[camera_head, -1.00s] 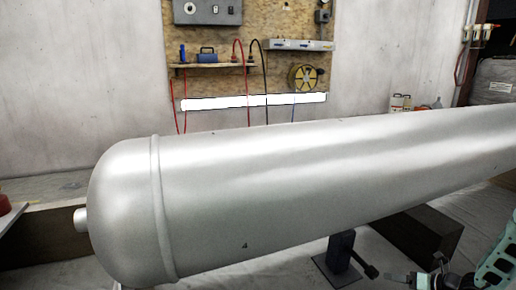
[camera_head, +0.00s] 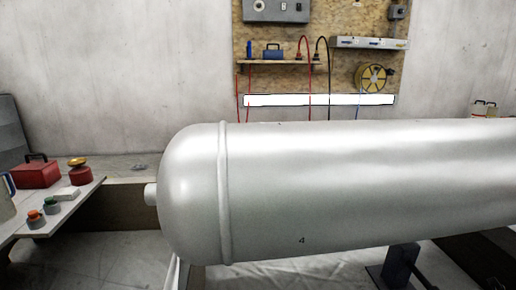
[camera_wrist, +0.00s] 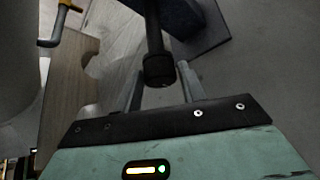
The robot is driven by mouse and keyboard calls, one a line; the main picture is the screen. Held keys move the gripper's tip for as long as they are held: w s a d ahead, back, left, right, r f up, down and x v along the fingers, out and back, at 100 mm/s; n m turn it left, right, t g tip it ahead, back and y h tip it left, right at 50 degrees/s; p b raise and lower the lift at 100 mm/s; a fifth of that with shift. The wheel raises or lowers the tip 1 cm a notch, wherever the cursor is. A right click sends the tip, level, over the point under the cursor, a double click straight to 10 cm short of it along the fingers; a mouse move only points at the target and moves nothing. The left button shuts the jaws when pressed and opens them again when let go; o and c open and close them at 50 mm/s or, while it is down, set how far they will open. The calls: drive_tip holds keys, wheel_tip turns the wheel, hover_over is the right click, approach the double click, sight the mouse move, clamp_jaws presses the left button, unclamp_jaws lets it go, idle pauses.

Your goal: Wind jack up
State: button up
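The jack (camera_head: 400,264) stands under the silver cylinder (camera_head: 370,190) at the lower right of the head view, as a dark post on a dark foot, partly cut off by the frame. In the wrist view a dark rod with a thick round end (camera_wrist: 158,70), seemingly the jack's handle, points down toward my gripper (camera_wrist: 160,84). The gripper's two grey fingers are apart, one on each side of the round end. I see no clear contact. My gripper is out of the head view.
A table (camera_head: 75,210) at the left holds a red box (camera_head: 38,175) and round buttons. A pegboard with tools (camera_head: 320,70) hangs on the back wall.

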drive_tip(key=c, duration=0.4)
drive_tip(key=shift+a+n+h+p, duration=0.1)
drive_tip(key=shift+n+h+p, duration=0.5)
drive_tip(key=shift+p, duration=0.55)
drive_tip(key=shift+c, duration=0.2)
drive_tip(key=o, duration=0.9)
drive_tip(key=shift+o, duration=0.2)
drive_tip(key=shift+s+r, duration=0.1)
drive_tip(key=shift+r, duration=0.05)
